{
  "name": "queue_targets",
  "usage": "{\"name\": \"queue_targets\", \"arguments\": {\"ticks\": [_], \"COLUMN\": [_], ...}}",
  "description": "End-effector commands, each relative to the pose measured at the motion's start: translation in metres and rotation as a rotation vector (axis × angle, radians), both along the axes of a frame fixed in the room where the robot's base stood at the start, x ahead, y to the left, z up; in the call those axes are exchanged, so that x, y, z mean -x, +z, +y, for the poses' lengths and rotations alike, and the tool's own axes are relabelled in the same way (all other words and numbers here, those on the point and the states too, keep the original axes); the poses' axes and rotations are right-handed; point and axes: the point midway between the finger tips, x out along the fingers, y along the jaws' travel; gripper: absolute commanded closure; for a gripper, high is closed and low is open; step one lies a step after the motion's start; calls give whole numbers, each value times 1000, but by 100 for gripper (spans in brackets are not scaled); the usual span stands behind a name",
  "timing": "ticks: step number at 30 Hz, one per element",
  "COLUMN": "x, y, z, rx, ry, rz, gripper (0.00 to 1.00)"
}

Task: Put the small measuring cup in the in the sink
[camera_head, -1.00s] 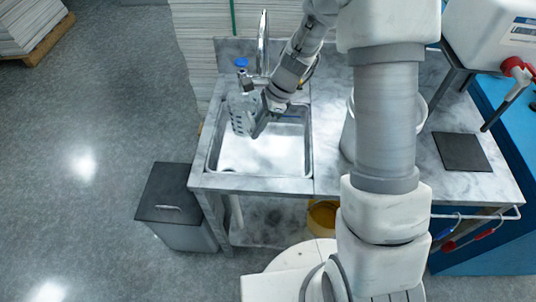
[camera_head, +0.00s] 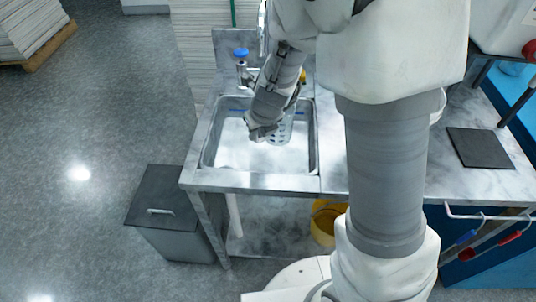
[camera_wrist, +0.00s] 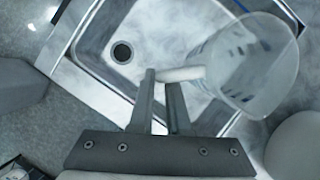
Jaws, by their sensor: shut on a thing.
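The measuring cup (camera_head: 283,127) is clear with dark markings. It shows in the wrist view (camera_wrist: 245,65) with its pale handle toward my fingers. My gripper (camera_head: 262,131) is shut on the handle; its two grey fingers (camera_wrist: 162,80) show in the wrist view. The metal sink (camera_head: 232,152) lies below the gripper and cup. The cup appears over the right part of the basin in the head view. I cannot tell whether it touches the sink. In the wrist view the basin (camera_wrist: 120,75) shows its round drain, and the cup overlaps its right side.
A blue-topped tap fitting (camera_head: 241,53) stands behind the sink at its left corner. Marble counter lies right of the sink, with a dark square plate (camera_head: 480,148). A grey bin (camera_head: 165,212) stands left of the counter. A yellow bucket (camera_head: 326,220) is underneath.

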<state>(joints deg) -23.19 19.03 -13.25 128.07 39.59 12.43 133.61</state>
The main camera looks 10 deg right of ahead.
Motion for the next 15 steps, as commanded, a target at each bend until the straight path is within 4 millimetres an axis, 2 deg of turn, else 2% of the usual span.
{"name": "queue_targets", "arguments": {"ticks": [9,15], "x": [0,0], "y": [-51,-64], "z": [-1,0], "rx": [-1,0], "ry": [-11,-9], "rz": [2,2], "gripper": [100,100]}}
